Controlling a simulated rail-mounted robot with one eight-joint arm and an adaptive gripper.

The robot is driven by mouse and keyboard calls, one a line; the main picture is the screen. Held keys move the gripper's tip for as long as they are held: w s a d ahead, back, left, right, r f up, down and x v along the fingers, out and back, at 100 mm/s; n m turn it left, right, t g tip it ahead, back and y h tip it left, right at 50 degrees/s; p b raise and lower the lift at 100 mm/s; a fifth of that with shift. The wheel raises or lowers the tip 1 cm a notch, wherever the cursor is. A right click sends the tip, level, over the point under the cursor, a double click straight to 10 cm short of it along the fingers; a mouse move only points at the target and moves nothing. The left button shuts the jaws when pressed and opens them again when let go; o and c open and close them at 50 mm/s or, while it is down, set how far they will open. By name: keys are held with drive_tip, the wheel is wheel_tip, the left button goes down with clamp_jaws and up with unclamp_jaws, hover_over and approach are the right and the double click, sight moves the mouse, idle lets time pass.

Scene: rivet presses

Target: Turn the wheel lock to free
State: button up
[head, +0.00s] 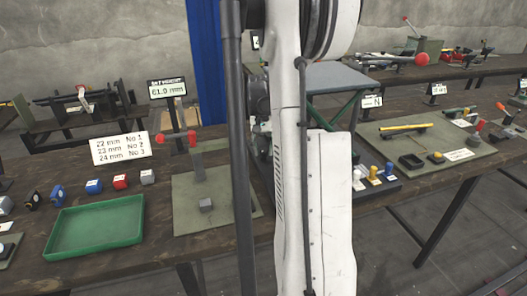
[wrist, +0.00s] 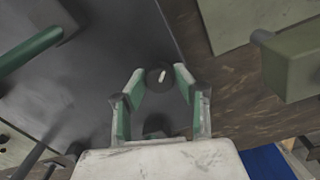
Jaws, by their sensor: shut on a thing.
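A dark round knob (wrist: 160,77) with a short pale mark sits between the fingertips in the wrist view. It looks like the wheel lock, but no label on it can be read. The mark is slightly tilted from upright. My gripper (wrist: 159,82) has its green-padded fingers on either side of the knob and is shut on it. In the head view my white arm hides the gripper and the knob.
A green tray (head: 95,228), a press with a red knob (head: 192,137) and a gauge display (head: 167,88) stand left of my arm. A board with tools (head: 437,146) lies right. In the wrist view a boxy grey-green part (wrist: 290,68) is close on the right.

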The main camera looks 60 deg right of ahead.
sight(263, 151)
drive_tip(key=n+b, duration=0.1)
drive_tip(key=n, duration=0.3)
drive_tip(key=shift+n, duration=0.3)
drive_tip(key=n, duration=0.4)
drive_tip(key=shift+n, duration=0.3)
drive_tip(key=o, duration=1.1)
drive_tip(key=shift+a+r, duration=0.15)
drive_tip(key=shift+r, duration=3.65)
